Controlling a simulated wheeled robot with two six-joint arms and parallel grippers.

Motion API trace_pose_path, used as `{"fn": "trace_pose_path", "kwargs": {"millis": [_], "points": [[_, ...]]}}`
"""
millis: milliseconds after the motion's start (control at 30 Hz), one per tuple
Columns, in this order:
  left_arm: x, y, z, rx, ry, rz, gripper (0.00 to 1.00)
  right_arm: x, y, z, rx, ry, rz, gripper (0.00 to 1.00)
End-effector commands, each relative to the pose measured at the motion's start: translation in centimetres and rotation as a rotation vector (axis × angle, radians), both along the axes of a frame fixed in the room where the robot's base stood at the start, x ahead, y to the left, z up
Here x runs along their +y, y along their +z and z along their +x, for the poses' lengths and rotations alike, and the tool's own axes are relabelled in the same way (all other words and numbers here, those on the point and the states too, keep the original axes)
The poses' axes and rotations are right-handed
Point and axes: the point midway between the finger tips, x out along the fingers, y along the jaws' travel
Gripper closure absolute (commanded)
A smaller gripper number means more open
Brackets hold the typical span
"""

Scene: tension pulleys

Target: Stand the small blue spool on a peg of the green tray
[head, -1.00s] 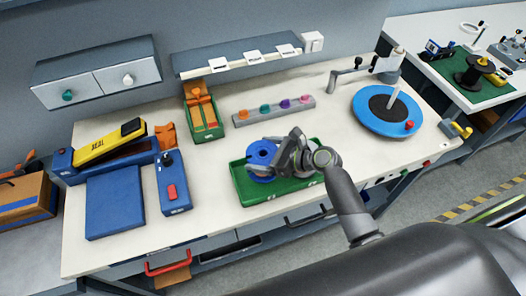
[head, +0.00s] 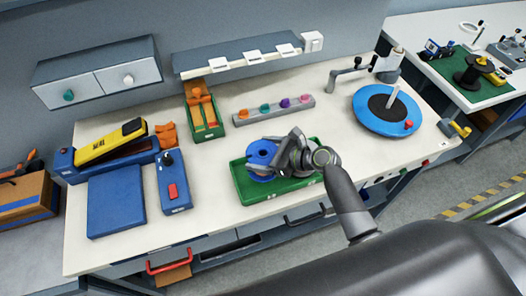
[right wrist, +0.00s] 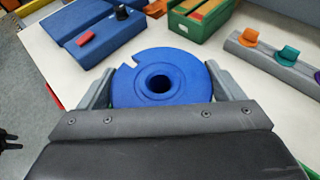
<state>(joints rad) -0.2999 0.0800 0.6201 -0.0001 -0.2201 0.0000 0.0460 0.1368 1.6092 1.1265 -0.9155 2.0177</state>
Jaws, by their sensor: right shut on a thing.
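The small blue spool (head: 262,153) is over the left part of the green tray (head: 246,190) in the head view. My right gripper (head: 262,172) is shut on the spool, its arm coming in from the right. In the right wrist view the blue spool (right wrist: 160,78) sits between the two grey fingers, its flange facing the camera and a dark centre hole showing. The tray's pegs are hidden by the spool and gripper, so I cannot tell whether the spool is around a peg or above one.
A blue control box (head: 173,184) with a red switch stands left of the tray. Behind it are a green box (head: 204,120) and a grey strip (head: 273,111) with coloured knobs. A blue turntable (head: 387,108) stands at the right.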

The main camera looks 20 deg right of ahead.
Motion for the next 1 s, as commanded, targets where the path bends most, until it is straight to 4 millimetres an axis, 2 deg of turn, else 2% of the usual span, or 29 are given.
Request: {"fn": "trace_pose_path", "kwargs": {"millis": [233,1000], "points": [[0.0,-0.1,0.0,0.0,0.0,0.0,0.64,0.1,-0.1,0.1,-0.004,-0.001,0.002,0.58],[0.0,-1.2,0.0,0.0,0.0,0.0,0.64,0.1,-2.6,0.1,-0.004,-0.001,0.003,0.58]]}}
